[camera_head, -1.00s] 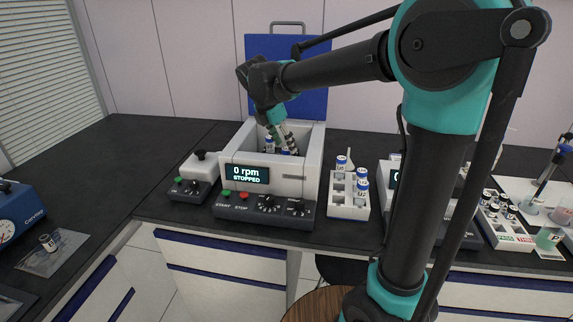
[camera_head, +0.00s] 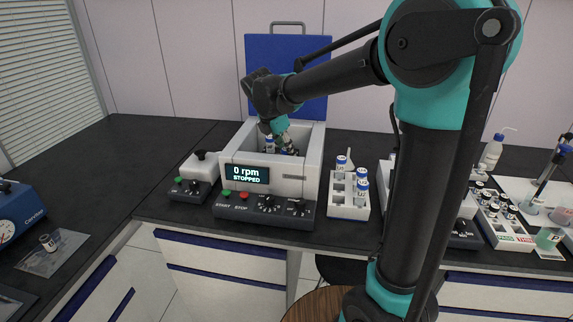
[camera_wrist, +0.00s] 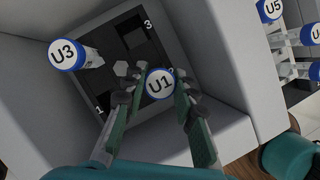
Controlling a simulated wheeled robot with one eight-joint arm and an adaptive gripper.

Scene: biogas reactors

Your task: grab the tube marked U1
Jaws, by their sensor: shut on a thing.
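The tube marked U1 (camera_wrist: 159,83) has a blue-rimmed white cap and sits inside the centrifuge's dark rotor block (camera_wrist: 111,46), seen in the wrist view. My gripper (camera_wrist: 156,88) is shut on U1, with a finger on either side of its cap. In the head view my gripper (camera_head: 284,141) reaches down into the open centrifuge (camera_head: 233,158). The tube marked U3 (camera_wrist: 64,56) stands in another slot, to the left of U1. How deep U1 sits is hidden by its cap and my fingers.
The centrifuge's blue lid (camera_head: 315,103) is raised, and its display reads 0 rpm, STOPPED. Its light walls surround my gripper closely. A white rack (camera_head: 348,212) with several blue-capped tubes stands to the right. A small grey device (camera_head: 190,190) stands to the left.

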